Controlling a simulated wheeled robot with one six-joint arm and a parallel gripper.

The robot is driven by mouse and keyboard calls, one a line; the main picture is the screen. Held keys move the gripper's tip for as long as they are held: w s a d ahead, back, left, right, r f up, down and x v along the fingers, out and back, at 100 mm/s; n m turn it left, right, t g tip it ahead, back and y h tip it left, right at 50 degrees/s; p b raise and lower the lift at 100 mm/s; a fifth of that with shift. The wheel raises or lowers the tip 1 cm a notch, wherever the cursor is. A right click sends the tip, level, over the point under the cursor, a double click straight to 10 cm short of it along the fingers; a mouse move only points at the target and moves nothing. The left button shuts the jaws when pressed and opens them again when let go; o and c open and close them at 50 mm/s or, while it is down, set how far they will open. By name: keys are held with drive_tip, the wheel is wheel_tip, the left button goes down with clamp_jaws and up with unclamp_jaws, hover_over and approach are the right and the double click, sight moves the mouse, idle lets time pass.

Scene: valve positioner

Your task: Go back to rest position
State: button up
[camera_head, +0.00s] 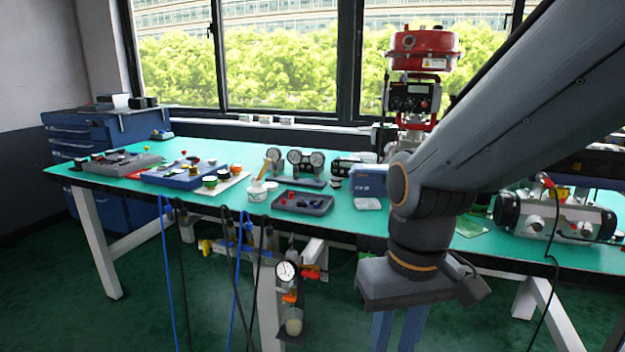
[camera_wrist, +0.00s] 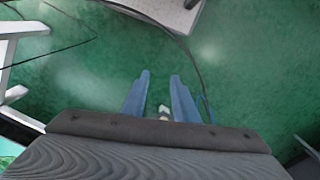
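My gripper (camera_head: 398,335) hangs low in front of the table's front edge, pointing down, with the lower ends of its two blue fingers cut off by the picture's bottom. In the wrist view, my gripper (camera_wrist: 160,76) shows two blue fingers apart, with green floor beyond them. Nothing is held between the tips. A small pale spot shows further back between the fingers; I cannot tell what it is. My arm comes in from the upper right and hides part of the table.
The green table (camera_head: 240,220) carries a grey tray (camera_head: 302,203), a blue tray (camera_head: 185,177), gauges (camera_head: 305,160) and a red-topped valve unit (camera_head: 422,95). A grey cylindrical actuator (camera_head: 555,215) lies at right. Cables and a hanging gauge (camera_head: 287,271) are at the front edge.

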drive_tip(key=d+r+m+p, duration=0.2)
drive_tip(key=d+r+p, duration=0.5)
drive_tip(key=p, duration=0.6)
drive_tip(key=shift+d+r+h, duration=0.15)
drive_tip(key=shift+d+h, duration=0.15)
drive_tip(key=shift+d, duration=0.05)
drive_tip(key=shift+s, duration=0.1)
